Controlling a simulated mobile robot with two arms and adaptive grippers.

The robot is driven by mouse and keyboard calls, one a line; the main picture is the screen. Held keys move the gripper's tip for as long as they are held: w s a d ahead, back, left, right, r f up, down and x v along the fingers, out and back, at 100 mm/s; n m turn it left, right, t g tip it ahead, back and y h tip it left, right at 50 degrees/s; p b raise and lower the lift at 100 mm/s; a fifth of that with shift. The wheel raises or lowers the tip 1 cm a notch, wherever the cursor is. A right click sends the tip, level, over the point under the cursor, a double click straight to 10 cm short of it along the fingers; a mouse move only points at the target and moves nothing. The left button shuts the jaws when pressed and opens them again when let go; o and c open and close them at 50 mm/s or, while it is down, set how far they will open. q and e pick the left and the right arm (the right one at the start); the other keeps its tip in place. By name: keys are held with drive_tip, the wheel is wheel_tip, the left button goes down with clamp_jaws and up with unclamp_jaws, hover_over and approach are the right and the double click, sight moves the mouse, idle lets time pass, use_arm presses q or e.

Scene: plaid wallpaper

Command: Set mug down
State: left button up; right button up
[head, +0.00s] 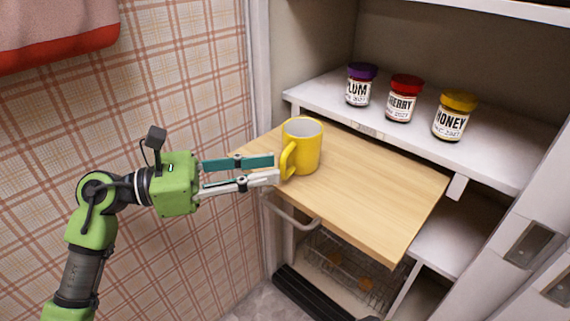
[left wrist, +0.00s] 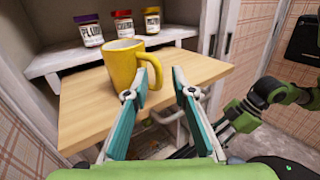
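The yellow mug (head: 304,150) stands upright on the pull-out wooden board (head: 375,205), near its left end. Its handle faces my left gripper (head: 275,169). The left gripper is open, its two fingers spread apart, with the tips at the handle. In the left wrist view the mug (left wrist: 121,66) is just beyond the fingers, and the handle shows close to the left fingertip, in the gap between the fingers. I cannot tell whether a finger touches it. Part of my other green arm shows at the right of that view, but its fingers are not clear.
On the white shelf (head: 420,140) behind the board stand a plum jar (head: 359,88), a cherry jar (head: 402,103) and a honey jar (head: 453,121). A wire basket (head: 345,270) is below the board. The board's right part is bare. A plaid wall is at left.

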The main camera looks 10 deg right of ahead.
use_arm(q)
drive_tip(key=a, duration=0.7)
drive_tip(key=shift+s, duration=0.3)
